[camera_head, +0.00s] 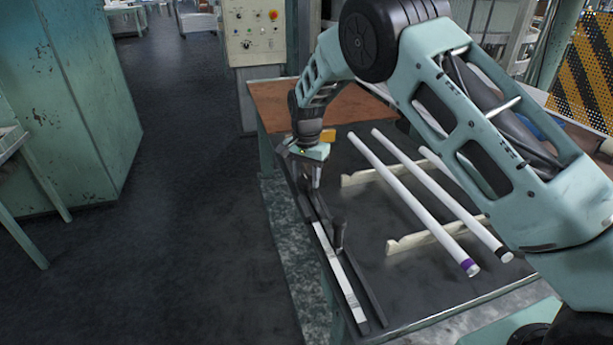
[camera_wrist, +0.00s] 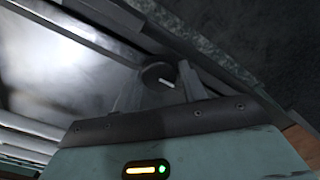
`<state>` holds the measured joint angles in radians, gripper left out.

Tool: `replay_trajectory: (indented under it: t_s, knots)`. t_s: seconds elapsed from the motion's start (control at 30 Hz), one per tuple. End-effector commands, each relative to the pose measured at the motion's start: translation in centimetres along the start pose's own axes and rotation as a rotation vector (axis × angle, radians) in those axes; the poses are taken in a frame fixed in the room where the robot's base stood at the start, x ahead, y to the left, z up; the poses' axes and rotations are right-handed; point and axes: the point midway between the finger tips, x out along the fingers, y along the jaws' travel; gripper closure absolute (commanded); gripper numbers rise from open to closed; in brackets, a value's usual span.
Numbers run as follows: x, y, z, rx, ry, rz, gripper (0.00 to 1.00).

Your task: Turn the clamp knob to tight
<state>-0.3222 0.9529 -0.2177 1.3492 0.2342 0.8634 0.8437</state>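The clamp knob shows in the wrist view as a dark round disc (camera_wrist: 154,74) with a short white mark on it. My gripper (camera_wrist: 160,78) has its two fingers apart there, one on each side of the disc. I cannot tell whether the fingertips touch it. In the head view my gripper (camera_head: 314,182) points down over the far part of the dark rail (camera_head: 361,279) along the table's left edge. The knob under it is hidden or too small to make out in that view.
A dark upright handle (camera_head: 338,234) stands on the rail nearer to me. Dark floor lies left of the table.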

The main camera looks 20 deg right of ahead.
Motion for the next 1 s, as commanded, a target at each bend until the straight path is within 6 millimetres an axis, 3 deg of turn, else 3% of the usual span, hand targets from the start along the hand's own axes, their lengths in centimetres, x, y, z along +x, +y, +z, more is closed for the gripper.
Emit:
replay_trajectory:
  t_s: [0.47,0.67,1.0]
  knots:
    - [-0.8,-0.1,0.0,-0.002,0.001,-0.002,0.41]
    - [-4.4,-0.1,0.0,-0.002,0.003,-0.004,0.41]
    - [-12.5,-0.1,-0.1,-0.001,0.003,-0.004,0.41]
